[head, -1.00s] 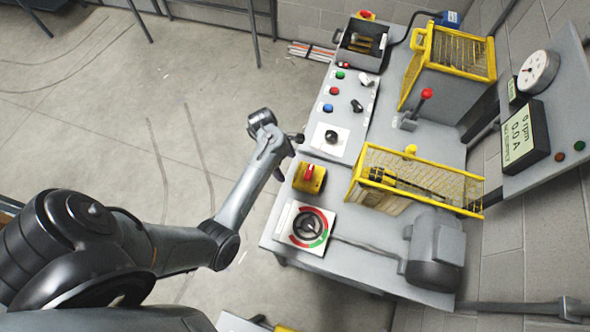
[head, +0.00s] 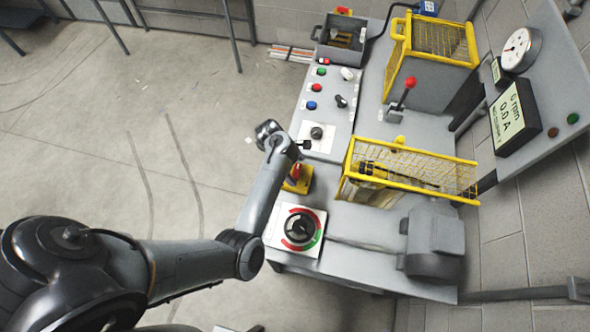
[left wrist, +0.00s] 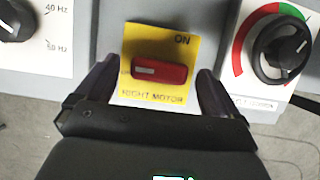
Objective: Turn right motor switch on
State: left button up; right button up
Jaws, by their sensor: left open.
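The right motor switch is a red handle (left wrist: 158,73) on a yellow plate (left wrist: 130,42) marked ON at the top and RIGHT MOTOR at the bottom. The handle lies crosswise in the left wrist view, its pale mark at the left end, not at ON. In the head view the yellow switch box (head: 304,183) is partly hidden by my left arm. My left gripper (left wrist: 150,88) is open, one dark finger on each side of the handle; I cannot tell if they touch the box. It also shows in the head view (head: 303,145).
A rotary dial with a red-green ring (head: 300,229) is close beside the switch. A black knob (head: 317,133) and several buttons sit on the panel farther back. A yellow mesh guard (head: 420,168), the motor (head: 432,240) and a red-knobbed lever (head: 409,84) stand to the right.

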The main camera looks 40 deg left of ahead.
pick_arm(q)
jog(key=shift+w+d+f, duration=0.1)
jog(key=shift+d+f, duration=0.05)
jog(key=shift+f, duration=0.2)
